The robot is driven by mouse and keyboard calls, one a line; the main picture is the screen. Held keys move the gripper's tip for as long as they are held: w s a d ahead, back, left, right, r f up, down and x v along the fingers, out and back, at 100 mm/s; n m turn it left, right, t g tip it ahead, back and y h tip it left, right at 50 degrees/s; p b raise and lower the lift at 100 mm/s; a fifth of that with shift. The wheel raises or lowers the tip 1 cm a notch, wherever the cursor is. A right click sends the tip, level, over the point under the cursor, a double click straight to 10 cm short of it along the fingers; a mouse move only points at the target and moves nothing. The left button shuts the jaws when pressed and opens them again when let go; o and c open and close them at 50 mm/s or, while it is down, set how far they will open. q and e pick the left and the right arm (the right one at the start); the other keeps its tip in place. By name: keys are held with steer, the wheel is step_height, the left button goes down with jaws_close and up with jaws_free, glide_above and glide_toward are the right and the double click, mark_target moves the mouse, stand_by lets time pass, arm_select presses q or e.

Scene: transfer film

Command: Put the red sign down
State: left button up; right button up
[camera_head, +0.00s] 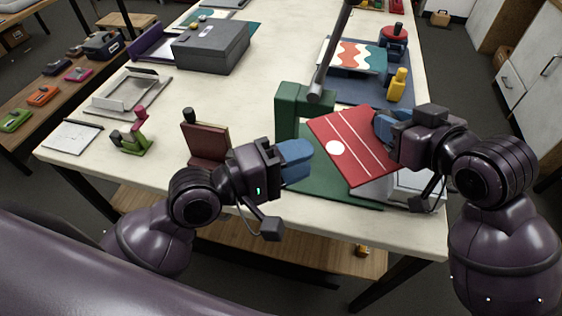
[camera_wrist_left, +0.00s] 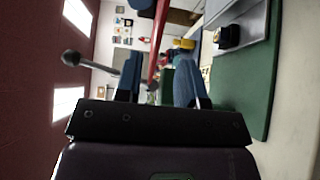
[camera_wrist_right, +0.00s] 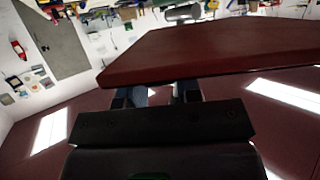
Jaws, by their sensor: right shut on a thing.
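The red sign (camera_head: 342,153) is a flat red board with pale lines and a white disc. It is held tilted above the green mat (camera_head: 325,190). My right gripper (camera_head: 388,127) is shut on its right edge. In the right wrist view the sign (camera_wrist_right: 215,50) spans the space beyond the fingers, which it partly hides. My left gripper (camera_head: 299,160) is left of the sign, over the mat's left side, and holds nothing. In the left wrist view its blue fingers (camera_wrist_left: 157,85) stand apart, with the sign's edge (camera_wrist_left: 158,45) seen beyond them.
A green stand (camera_head: 292,108) and a dark post (camera_head: 327,60) rise behind the sign. A brown upright block (camera_head: 205,143) is left of my left gripper. A pale tray (camera_head: 408,187) lies under my right gripper. A grey box (camera_head: 212,47) stands farther back; the table's middle is clear.

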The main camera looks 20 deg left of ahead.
mark_target(345, 141)
arm_select(q)
steer(key=x, duration=0.8)
steer(key=shift+w+d, duration=0.3)
steer(key=shift+f, duration=0.1)
jaws_close()
arm_select(e)
steer(key=o, duration=1)
